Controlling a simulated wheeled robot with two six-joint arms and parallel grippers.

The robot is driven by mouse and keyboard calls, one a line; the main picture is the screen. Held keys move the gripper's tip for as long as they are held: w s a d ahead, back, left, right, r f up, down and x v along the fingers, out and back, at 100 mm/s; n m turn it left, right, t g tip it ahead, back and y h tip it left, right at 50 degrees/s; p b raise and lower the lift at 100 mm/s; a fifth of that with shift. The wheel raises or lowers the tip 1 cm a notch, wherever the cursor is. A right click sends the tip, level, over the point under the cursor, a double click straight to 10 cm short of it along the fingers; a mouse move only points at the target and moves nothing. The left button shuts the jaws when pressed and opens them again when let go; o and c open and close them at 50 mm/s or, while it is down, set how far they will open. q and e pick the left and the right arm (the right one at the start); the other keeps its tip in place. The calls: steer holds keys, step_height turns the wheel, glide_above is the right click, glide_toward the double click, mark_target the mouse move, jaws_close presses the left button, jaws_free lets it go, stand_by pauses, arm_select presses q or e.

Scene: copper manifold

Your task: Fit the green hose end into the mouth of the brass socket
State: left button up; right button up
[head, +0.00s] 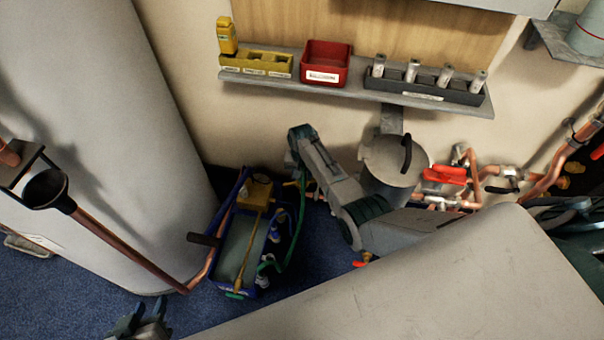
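A green hose (301,232) hangs in a loop along the right side of a blue-framed caddy on the floor. I cannot make out its free end. I cannot clearly pick out the brass socket; small brass-coloured fittings (567,169) show against a dark panel at the right edge. My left gripper (146,312) shows at the bottom left, cut off by the frame edge. Its dark fingertips look apart with nothing between them, and it is well away from the hose.
Copper pipes with red valve handles (444,175) and a grey lidded pot (388,172) are at centre right. A shelf (360,92) carries a red bin (326,64). A pale cylinder (110,130) fills the left.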

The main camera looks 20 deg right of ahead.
steer(key=o, duration=1.1)
steer(key=shift+o, duration=0.2)
steer(key=shift+r, duration=0.35)
step_height(320, 180, up, 10)
steer(key=p, duration=0.3)
steer(key=shift+r+p, duration=0.1)
steer(key=shift+p, duration=0.25)
arm_select(q)
steer(key=a+r+g, duration=0.1)
steer(key=s+r+m+g+y, duration=0.1)
steer(key=g, duration=0.1)
steer(key=shift+s+a, duration=0.3)
steer(key=shift+a, duration=0.1)
arm_select(e)
steer(key=shift+s, duration=0.1)
